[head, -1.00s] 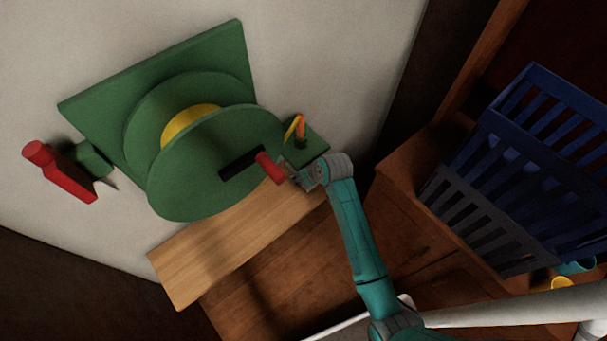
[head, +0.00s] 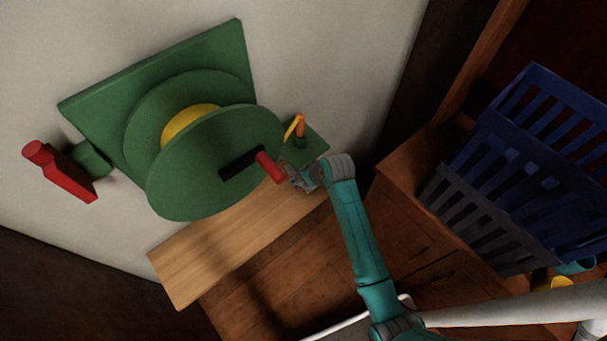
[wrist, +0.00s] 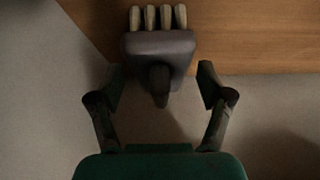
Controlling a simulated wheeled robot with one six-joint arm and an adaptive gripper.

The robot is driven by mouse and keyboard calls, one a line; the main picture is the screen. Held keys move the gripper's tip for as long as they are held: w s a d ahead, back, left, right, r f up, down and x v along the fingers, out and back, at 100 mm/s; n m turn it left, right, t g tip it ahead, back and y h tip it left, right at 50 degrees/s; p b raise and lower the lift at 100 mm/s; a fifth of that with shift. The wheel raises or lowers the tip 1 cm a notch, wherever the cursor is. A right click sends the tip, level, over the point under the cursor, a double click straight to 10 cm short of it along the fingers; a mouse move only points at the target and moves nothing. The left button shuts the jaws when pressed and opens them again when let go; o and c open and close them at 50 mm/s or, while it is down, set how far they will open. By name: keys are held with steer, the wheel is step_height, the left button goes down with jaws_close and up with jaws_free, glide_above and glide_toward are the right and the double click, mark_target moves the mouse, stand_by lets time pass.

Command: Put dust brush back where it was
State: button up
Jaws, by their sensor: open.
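The dust brush (wrist: 160,48) shows in the wrist view with a dark grey body, pale bristle tufts at the top and a short handle pointing toward my gripper. My gripper (wrist: 161,90) is open, with one finger on each side of the brush's handle and visible gaps to both. In the head view my gripper (head: 290,173) is beside the red crank knob of the green reel, above the wooden shelf. I cannot make out the brush in the head view. The wooden shelf (wrist: 265,40) lies behind the bristles in the wrist view.
The large green reel (head: 190,190) with its red knob (head: 270,167) stands close left of my gripper. A green holder with orange and yellow tools (head: 300,130) is just above it. A red hammer (head: 62,175) hangs far left. Blue crates (head: 550,130) stand at right.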

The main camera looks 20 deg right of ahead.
steer(key=s+d, duration=0.3)
steer(key=s, duration=0.8)
steer(key=shift+s+d+r, duration=0.15)
steer(key=shift+s+d, duration=0.15)
steer(key=shift+d, duration=0.05)
steer(key=shift+s, duration=0.1)
steer(key=s+a+r+m+t+h, duration=0.1)
steer(key=s+t, duration=0.1)
steer(key=s, duration=0.7)
steer(key=s+a+r+m+t+h, duration=0.1)
steer(key=s+a+r+m+t, duration=0.1)
steer(key=s, duration=0.6)
steer(key=s+r+t, duration=0.4)
steer(key=s+r, duration=1)
steer(key=r, duration=0.4)
steer(key=shift+a+m+t, duration=0.3)
steer(key=shift+a, duration=0.15)
